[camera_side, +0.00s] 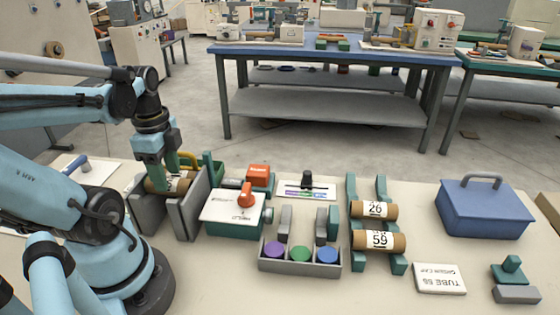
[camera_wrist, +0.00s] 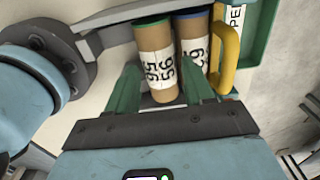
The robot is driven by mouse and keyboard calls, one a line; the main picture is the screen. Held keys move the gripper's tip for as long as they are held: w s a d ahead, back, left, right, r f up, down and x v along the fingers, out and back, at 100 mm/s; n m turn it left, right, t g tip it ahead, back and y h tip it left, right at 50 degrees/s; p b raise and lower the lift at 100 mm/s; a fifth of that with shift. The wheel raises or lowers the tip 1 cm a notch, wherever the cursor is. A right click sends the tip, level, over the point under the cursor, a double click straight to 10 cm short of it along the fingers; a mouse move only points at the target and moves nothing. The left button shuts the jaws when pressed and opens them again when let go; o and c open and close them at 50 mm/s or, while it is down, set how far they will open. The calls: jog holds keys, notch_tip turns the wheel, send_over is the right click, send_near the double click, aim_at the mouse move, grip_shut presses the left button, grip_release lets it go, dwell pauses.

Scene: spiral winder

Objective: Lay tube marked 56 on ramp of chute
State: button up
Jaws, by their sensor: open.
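The tube marked 56 (camera_wrist: 152,50) has a green end and brown card body, and its label shows between my fingers in the wrist view. A second tube with a blue end (camera_wrist: 192,38) lies right beside it. In the side view, brown tube (camera_side: 184,182) shows at my gripper (camera_side: 168,176), between grey upright plates (camera_side: 187,217). My gripper is open, with its green fingers around the tube marked 56; I cannot tell whether they touch it. Two green sloping rails (camera_side: 398,264), perhaps the chute's ramp, carry a tube marked 26 (camera_side: 374,209) and a tube marked 59 (camera_side: 378,241).
A green unit with an orange knob (camera_side: 232,213) stands right of the plates. A tray of coloured caps (camera_side: 300,266) lies in front. A green holder with a yellow handle (camera_wrist: 228,60) is close by my fingers. A card (camera_side: 440,278) and a blue toolbox (camera_side: 483,210) are at right.

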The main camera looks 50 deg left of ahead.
aim_at(168, 179)
notch_tip(168, 179, up, 11)
jog(key=w+d+f+n+t, duration=0.3)
jog(key=w+d+n, duration=0.1)
jog(key=w+d, duration=0.3)
jog(key=w+d+f+n+t, duration=0.4)
jog(key=w+d+n, duration=0.1)
jog(key=w+d, duration=0.2)
jog(key=shift+d, duration=0.15)
dwell(1.8)
